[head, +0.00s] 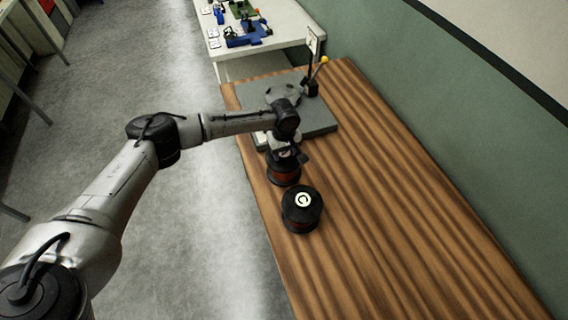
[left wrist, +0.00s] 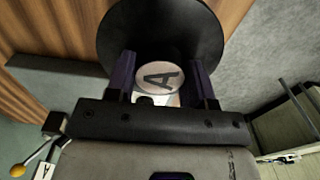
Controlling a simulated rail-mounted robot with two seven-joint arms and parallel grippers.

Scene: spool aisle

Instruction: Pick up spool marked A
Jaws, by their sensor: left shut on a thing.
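The spool marked A shows in the left wrist view (left wrist: 160,30) as a black disc with a white round label bearing the letter A. In the head view the same spool (head: 284,172) is partly hidden under my gripper, with reddish-brown winding between black flanges. My left gripper (head: 284,155) is above it, its fingers on both sides of the hub by the label, shut on the spool; the fingers also show in the left wrist view (left wrist: 162,80). I cannot tell whether the spool is clear of the table. My right gripper is not in view.
A spool marked C (head: 301,210) stands just in front of spool A on the wooden table (head: 400,200). A grey plate (head: 320,122) lies behind, with a post and yellow-knobbed lever (head: 322,60) at its back. A white table (head: 275,42) with small parts is farther back. The table's right side is clear.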

